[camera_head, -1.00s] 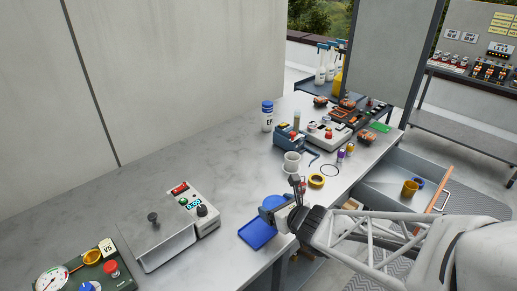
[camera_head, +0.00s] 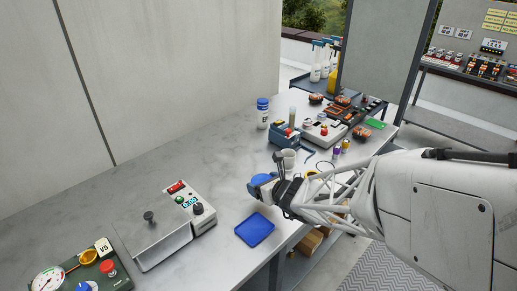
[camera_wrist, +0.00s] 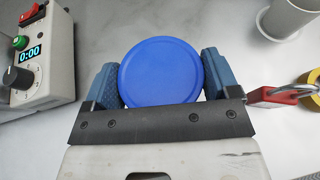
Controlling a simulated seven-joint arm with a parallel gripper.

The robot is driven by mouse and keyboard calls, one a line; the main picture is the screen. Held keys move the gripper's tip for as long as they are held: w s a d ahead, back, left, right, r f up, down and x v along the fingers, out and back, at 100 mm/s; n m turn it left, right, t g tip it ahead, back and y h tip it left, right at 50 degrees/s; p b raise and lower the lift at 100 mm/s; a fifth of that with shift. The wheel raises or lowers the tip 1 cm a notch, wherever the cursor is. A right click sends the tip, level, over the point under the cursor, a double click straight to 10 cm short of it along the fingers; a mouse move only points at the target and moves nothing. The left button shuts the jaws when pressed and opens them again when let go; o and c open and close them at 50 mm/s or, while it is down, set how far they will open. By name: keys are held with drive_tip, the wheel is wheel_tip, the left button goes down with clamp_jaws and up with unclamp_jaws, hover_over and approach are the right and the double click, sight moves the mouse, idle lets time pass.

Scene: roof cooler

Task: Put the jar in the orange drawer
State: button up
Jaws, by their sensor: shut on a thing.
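A jar with a round blue lid (camera_wrist: 162,76) sits between the two blue fingers of my gripper (camera_wrist: 160,85) in the wrist view, and the fingers are shut on its sides. In the head view the blue lid (camera_head: 262,179) shows at the end of my gripper (camera_head: 268,187), over the bench; I cannot tell how high it is. Its body is hidden below the lid. The drawer with the orange front is hidden behind my arm in the head view now. A second, white jar with a blue lid (camera_head: 263,113) stands upright further back.
A blue tray (camera_head: 255,229) lies near the bench's front edge. A control box with a display (camera_head: 190,204) is to the left. A red padlock-like thing (camera_wrist: 294,95) is close right in the wrist view.

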sight(258, 179)
drive_tip(key=shift+w+a+f, duration=0.1)
drive_tip(key=shift+w+a, duration=0.2)
drive_tip(key=shift+w, duration=0.75)
drive_tip(key=shift+w+a+f, duration=0.1)
drive_tip(key=shift+w+a, duration=0.15)
drive_tip(key=shift+w, duration=0.85)
drive_tip(key=shift+w+a+f, duration=0.1)
drive_tip(key=shift+w+a, duration=0.2)
drive_tip(key=shift+w, duration=0.75)
drive_tip(key=shift+f, duration=1.75)
drive_tip(key=shift+f, duration=0.15)
drive_tip(key=o, duration=0.9)
drive_tip(key=shift+r, duration=0.2)
drive_tip(key=v, duration=1.2)
drive_tip(key=shift+s+f, duration=0.1)
drive_tip(key=shift+f, duration=0.05)
